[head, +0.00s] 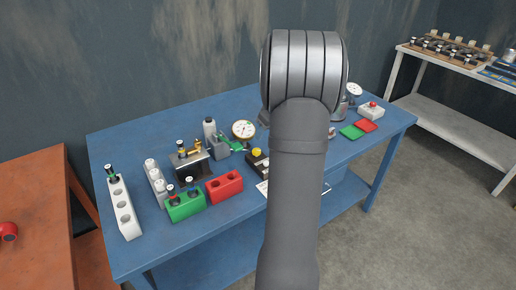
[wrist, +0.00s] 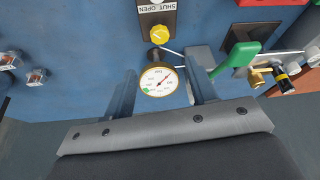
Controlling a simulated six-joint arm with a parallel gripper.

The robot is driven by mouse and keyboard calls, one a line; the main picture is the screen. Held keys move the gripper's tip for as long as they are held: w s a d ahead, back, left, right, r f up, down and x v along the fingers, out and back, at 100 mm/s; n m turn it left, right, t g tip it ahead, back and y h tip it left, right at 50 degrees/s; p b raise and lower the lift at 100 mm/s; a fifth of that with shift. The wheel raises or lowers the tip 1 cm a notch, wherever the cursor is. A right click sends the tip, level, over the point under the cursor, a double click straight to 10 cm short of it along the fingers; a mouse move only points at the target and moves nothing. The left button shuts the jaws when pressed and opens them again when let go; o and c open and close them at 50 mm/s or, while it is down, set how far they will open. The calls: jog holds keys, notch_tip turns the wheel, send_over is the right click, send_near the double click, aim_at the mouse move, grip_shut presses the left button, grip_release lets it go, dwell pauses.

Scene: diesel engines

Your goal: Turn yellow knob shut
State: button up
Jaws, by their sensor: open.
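The yellow knob (wrist: 158,35) shows near the top of the wrist view, on a dark block with a white label (wrist: 156,7) reading SHUT and OPEN. Which way the knob points is too small to tell. The knob (head: 256,152) also shows in the head view, just left of my arm. My gripper (wrist: 164,61) is open in the wrist view. The knob appears beyond the fingertips, apart from them. A round dial gauge (wrist: 158,80) shows between the fingers. In the head view my arm hides the gripper.
A green lever handle (wrist: 238,58) and brass fitting (wrist: 258,77) are right of the fingers. In the head view, a white gauge (head: 243,129), a red block (head: 224,187) and a green block (head: 186,205) stand on the blue table (head: 180,238).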

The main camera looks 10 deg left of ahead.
aim_at(257, 150)
jog(key=x, duration=1.1)
jog(key=shift+w+a+f, duration=0.1)
jog(key=shift+f, duration=0.1)
jog(key=c, duration=1)
jog(key=shift+o, duration=0.2)
jog(key=shift+m, duration=0.4)
jog(key=m+t, duration=0.1)
jog(key=m, duration=0.1)
jog(key=shift+a+m+h, duration=0.1)
jog(key=shift+m+h, duration=0.2)
jog(key=shift+h, duration=0.1)
jog(key=shift+a+m+t+h, duration=0.1)
jog(key=shift+m+t+h, duration=0.45)
jog(key=shift+m, duration=1.35)
